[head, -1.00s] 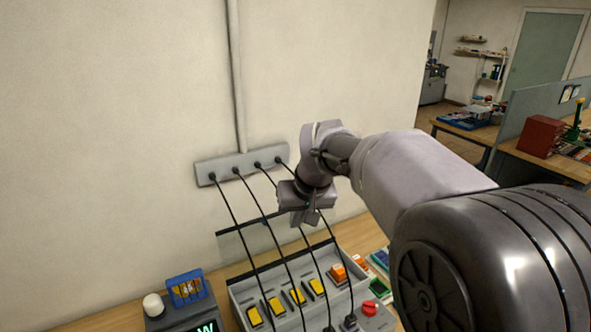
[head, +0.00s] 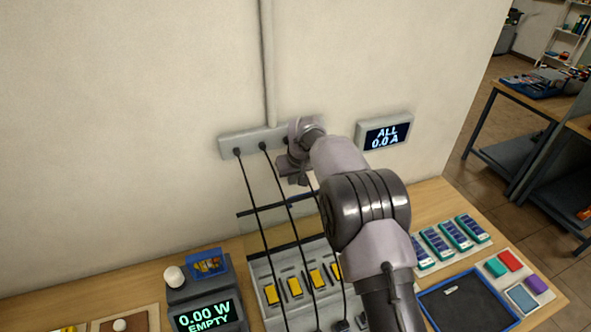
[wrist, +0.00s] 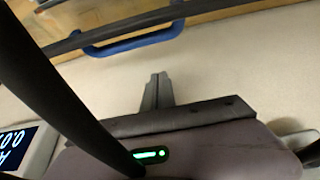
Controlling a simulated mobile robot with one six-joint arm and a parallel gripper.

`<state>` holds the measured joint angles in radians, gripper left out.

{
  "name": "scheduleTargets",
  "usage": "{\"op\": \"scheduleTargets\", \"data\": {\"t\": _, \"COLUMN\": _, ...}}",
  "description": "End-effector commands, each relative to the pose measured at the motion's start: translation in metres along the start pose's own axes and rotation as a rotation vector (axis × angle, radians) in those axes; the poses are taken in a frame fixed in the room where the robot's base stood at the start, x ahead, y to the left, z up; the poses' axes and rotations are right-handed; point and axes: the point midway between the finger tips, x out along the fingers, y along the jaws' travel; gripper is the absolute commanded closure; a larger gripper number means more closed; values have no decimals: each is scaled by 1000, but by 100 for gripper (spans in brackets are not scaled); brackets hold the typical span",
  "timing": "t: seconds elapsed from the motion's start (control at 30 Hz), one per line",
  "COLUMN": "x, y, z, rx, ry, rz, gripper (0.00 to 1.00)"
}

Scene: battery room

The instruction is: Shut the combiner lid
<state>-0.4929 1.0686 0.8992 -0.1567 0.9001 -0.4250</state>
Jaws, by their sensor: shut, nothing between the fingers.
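The combiner box (head: 259,293) stands on the bench against the wall, its yellow switches showing. Its lid (head: 252,212) is open, a see-through panel with dark edges raised behind the box. Black cables run down in front of it. My gripper (head: 297,182) is shut and empty, near the top right edge of the lid and close to the wall; I cannot tell if it touches. In the wrist view the shut fingers (wrist: 158,90) point toward a dark bar and a blue handle (wrist: 132,40), with a gap between. My arm hides the right part of the box.
Black cables (head: 250,190) hang from a wall socket strip (head: 232,146) down to the box. A wall display (head: 384,132) reads "ALL 0.0 A". A meter (head: 207,312) reading "0.00 W EMPTY" stands left. Teal modules (head: 453,236) and a dark tray (head: 466,297) lie right.

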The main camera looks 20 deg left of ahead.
Motion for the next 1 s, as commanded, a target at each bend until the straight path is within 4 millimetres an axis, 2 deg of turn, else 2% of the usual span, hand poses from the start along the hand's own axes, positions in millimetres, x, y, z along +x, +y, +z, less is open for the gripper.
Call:
{"op": "scheduleTargets", "data": {"t": 0.03, "x": 10, "y": 0, "z": 0, "rx": 0, "ry": -1, "rz": -1, "gripper": 100}}
{"op": "scheduleTargets", "data": {"t": 0.1, "x": 0, "y": 0, "z": 13, "rx": 0, "ry": 0, "rz": -1, "gripper": 100}}
{"op": "scheduleTargets", "data": {"t": 0.3, "x": -7, "y": 0, "z": 34, "rx": 1, "ry": -1, "rz": -1, "gripper": 100}}
{"op": "scheduleTargets", "data": {"t": 1.0, "x": -6, "y": 0, "z": 37, "rx": 1, "ry": 54, "rz": -1, "gripper": 100}}
